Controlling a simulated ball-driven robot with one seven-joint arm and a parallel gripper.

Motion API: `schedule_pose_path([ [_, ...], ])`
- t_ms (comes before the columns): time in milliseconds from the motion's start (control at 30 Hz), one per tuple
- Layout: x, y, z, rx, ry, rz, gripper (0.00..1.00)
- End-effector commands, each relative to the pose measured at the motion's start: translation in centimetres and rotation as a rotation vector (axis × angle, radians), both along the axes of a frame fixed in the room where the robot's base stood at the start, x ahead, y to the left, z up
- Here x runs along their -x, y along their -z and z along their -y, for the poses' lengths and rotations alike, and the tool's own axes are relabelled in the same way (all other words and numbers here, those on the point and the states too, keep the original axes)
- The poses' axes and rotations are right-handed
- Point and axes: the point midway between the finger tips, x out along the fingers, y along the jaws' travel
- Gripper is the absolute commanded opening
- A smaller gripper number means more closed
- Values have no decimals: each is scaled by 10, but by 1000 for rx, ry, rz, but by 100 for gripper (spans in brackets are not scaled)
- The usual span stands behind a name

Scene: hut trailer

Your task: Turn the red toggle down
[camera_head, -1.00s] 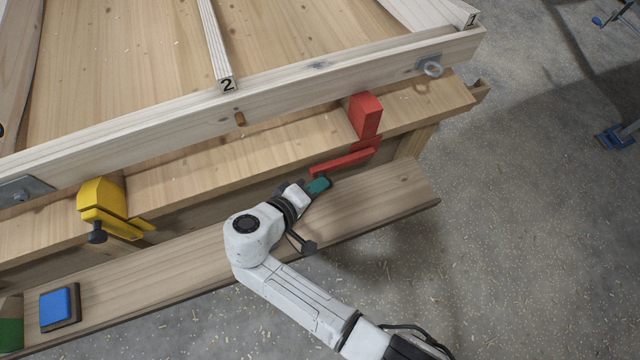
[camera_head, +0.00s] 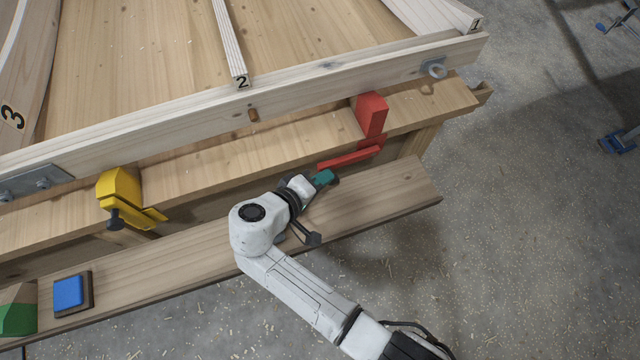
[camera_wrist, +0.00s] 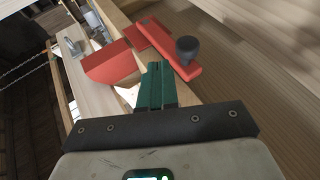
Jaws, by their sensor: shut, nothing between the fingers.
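The red toggle (camera_head: 350,158) is a red clamp with a long bar, on the front edge of the wooden bench; its upright red block (camera_head: 371,114) stands above the bar. In the wrist view the red bar (camera_wrist: 168,50) lies just beyond and right of the fingers, with a black knob (camera_wrist: 187,49) near its end. My gripper (camera_head: 328,177) has green fingers, shut and empty, just below the left end of the bar. In the wrist view the fingertips (camera_wrist: 154,68) point between the red block and the bar. I cannot tell whether they touch the bar.
A yellow clamp (camera_head: 120,190) with a black knob sits left on the same bench edge. A lower plank (camera_head: 395,192) runs below my gripper, with a blue block (camera_head: 68,292) and a green block (camera_head: 18,318) at its left. Open concrete floor lies to the right.

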Motion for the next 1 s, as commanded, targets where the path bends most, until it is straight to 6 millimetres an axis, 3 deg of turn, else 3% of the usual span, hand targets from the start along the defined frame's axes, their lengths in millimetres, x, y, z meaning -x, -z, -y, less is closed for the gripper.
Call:
schedule_pose_path([
  [33, -4, -16, 0, 0, 2, 4, 0],
  [300, 37, -33, -42, -1, -1, 6, 0],
  [500, 55, -44, -59, -1, 1, 5, 0],
  [1000, 61, -48, -65, 1, 4, 6, 0],
])
